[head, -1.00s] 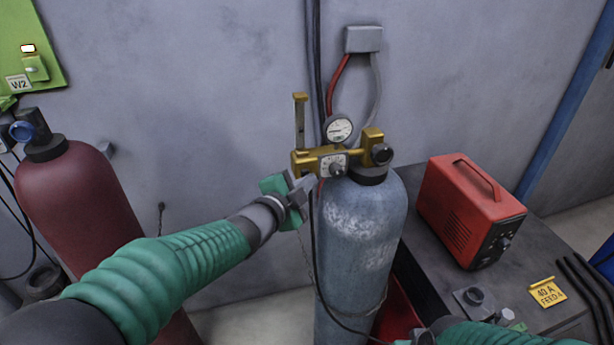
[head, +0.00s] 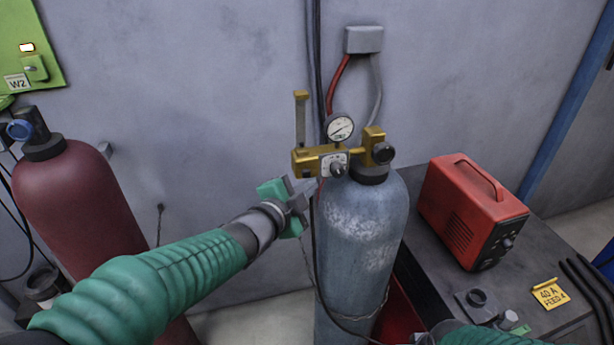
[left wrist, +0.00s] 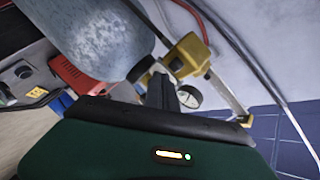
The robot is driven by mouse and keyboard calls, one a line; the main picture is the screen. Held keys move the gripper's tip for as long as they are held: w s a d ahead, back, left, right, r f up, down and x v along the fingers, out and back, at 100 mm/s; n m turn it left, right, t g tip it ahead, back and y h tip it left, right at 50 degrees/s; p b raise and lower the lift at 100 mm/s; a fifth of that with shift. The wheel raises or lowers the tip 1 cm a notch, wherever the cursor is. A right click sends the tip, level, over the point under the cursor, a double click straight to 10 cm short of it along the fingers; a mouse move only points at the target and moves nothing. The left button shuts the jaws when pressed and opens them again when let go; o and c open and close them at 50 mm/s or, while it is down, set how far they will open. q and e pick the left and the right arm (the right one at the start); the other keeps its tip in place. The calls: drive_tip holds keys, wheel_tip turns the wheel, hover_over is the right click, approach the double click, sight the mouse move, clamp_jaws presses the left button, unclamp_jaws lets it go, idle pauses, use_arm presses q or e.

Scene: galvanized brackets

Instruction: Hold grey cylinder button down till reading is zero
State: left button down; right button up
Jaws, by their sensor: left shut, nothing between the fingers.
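The grey cylinder (head: 360,245) stands upright against the wall, with a brass regulator (head: 308,163) on top. A round white gauge (head: 340,127) with a dark needle sits above it; its figures are too small to read. A dark round button or knob (head: 337,169) sits on a pale marked plate at the regulator's front. My left gripper (head: 314,185) is shut and empty, just below and left of that plate, seemingly apart from it. In the left wrist view, the fingers (left wrist: 163,94) point toward the regulator (left wrist: 187,55) and gauge (left wrist: 190,96). My right gripper (head: 428,338) is mostly cut off at the bottom edge.
A dark red cylinder (head: 75,200) stands at left. At right, a red machine (head: 472,212) and a yellow tag (head: 550,293) rest on a dark bench (head: 420,215). Red and grey hoses run down the wall behind the gauge.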

use_arm(q)
drive_tip(key=s+b, duration=0.1)
drive_tip(key=s+d+b, duration=0.1)
drive_tip(key=s, duration=0.1)
drive_tip(key=s+b, duration=0.1)
drive_tip(key=shift+s+d, duration=0.3)
drive_tip(key=shift+s, duration=0.1)
drive_tip(key=shift+w, duration=0.1)
drive_tip(key=s+a+f+n+g+y+b, duration=0.25)
drive_tip(key=a+f+b, duration=0.2)
drive_tip(key=f, duration=0.55)
drive_tip(key=s+a+f+n+g+y+b, duration=0.1)
drive_tip(key=s+a+f+n+b, duration=0.25)
drive_tip(key=f, duration=0.55)
drive_tip(key=s+a+f+n+g+y+b, duration=0.1)
drive_tip(key=a+f+n+g+y+b, duration=0.15)
drive_tip(key=a+f, duration=0.55)
drive_tip(key=s+a+f+n+g+b, duration=0.3)
drive_tip(key=s+f+n+g+b, duration=0.2)
drive_tip(key=s+f, duration=1)
wheel_tip(320, 180, down, 3)
drive_tip(key=n+b, duration=0.1)
drive_tip(key=n, duration=0.2)
drive_tip(key=shift+s+a+f+y, duration=0.15)
drive_tip(key=shift+s+a+y, duration=0.1)
drive_tip(key=shift+y, duration=0.15)
